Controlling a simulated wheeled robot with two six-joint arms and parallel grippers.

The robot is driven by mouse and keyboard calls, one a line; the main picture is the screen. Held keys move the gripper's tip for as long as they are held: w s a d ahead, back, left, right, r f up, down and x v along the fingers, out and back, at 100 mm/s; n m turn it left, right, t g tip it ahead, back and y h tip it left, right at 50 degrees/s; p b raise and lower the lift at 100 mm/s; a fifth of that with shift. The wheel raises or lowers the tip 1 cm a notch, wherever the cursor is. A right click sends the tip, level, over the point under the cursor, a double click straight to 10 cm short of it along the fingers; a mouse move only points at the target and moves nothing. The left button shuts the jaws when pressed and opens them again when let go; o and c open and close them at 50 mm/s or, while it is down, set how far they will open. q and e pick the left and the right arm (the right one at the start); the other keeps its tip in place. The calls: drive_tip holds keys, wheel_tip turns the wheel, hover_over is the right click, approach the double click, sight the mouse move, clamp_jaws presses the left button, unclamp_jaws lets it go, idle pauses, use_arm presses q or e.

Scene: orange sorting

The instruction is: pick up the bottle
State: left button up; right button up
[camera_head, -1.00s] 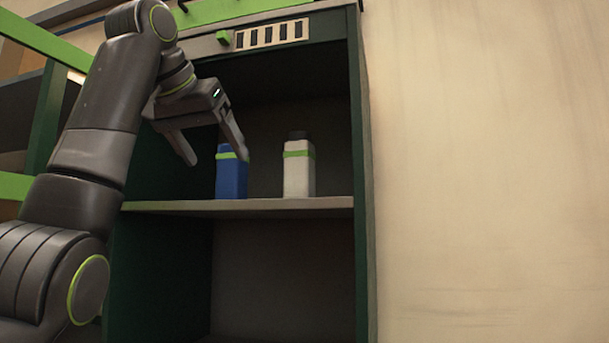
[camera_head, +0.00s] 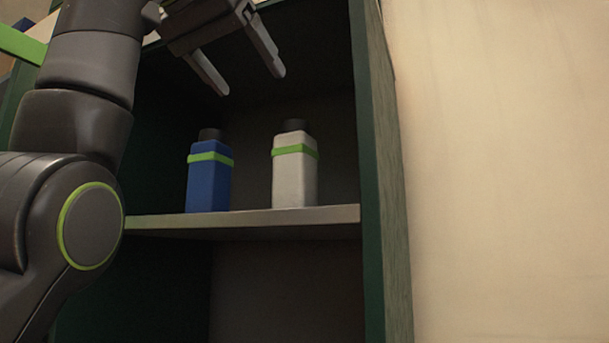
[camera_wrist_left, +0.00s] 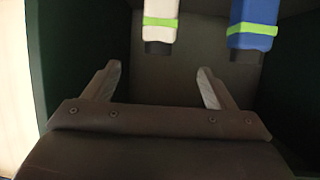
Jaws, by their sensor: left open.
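A blue bottle (camera_head: 208,182) with a green band and dark cap stands upright on the cabinet shelf. A white bottle (camera_head: 295,175) with a green band and dark cap stands upright to its right. My left gripper (camera_head: 251,84) is open and empty, above the two bottles and apart from them. In the left wrist view, the fingers of my left gripper (camera_wrist_left: 158,78) are spread. The white bottle (camera_wrist_left: 160,22) and the blue bottle (camera_wrist_left: 253,27) hang upside down at the top of that view, beyond the fingertips. My right gripper is not in view.
The shelf board (camera_head: 250,222) carries both bottles. The cabinet's right side wall (camera_head: 375,190) stands close to the white bottle. The compartment below the shelf looks empty and dark. A bare pale wall (camera_head: 500,170) lies to the right.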

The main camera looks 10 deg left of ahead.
sight(286, 132)
use_arm(q)
drive_tip(key=p+x, duration=0.6)
drive_tip(key=x, duration=0.4)
drive_tip(key=shift+r, duration=0.1)
drive_tip(key=shift+w+d+f+p, duration=0.15)
drive_tip(key=shift+w+f+p, duration=0.35)
drive_tip(key=shift+p, duration=0.25)
drive_tip(key=p+x, duration=0.1)
drive_tip(key=x, duration=0.4)
drive_tip(key=shift+f, duration=0.15)
drive_tip(key=shift+s, duration=0.2)
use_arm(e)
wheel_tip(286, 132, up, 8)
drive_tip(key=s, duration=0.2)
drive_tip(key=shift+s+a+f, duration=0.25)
use_arm(q)
drive_tip(key=shift+c, duration=0.9)
drive_tip(key=c, duration=1.1)
